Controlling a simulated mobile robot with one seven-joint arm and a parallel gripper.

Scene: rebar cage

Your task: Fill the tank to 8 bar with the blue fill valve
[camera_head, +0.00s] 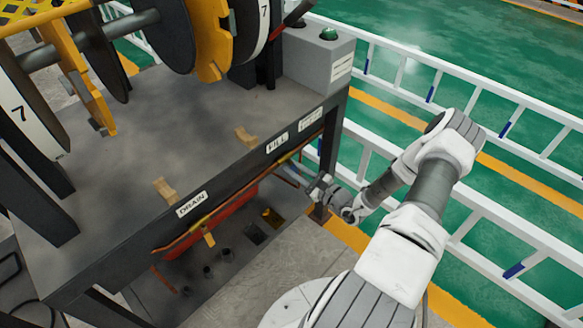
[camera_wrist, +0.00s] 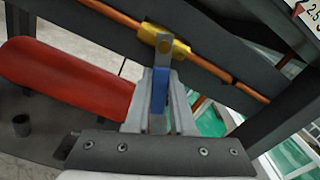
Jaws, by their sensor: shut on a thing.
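In the wrist view the blue fill valve handle (camera_wrist: 159,88) stands between the fingers of my gripper (camera_wrist: 160,95), which are shut on it. The handle's far end meets a brass valve body (camera_wrist: 178,48) on a copper pipe (camera_wrist: 120,16). The handle points away from the pipe, toward my palm. The red tank (camera_wrist: 65,75) lies to the left of my fingers. In the head view my gripper (camera_head: 312,186) reaches under the bench near the FILL label (camera_head: 277,143); the blue handle is hidden there. The red tank (camera_head: 205,225) shows under the bench edge. No pressure reading is legible.
The DRAIN label (camera_head: 192,204) is on the bench front, with a yellow handle (camera_head: 209,239) below it. The dark bench (camera_head: 130,150) carries large numbered discs and a grey box (camera_head: 318,62) with a green button. White railings (camera_head: 480,90) stand close to the right of my arm.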

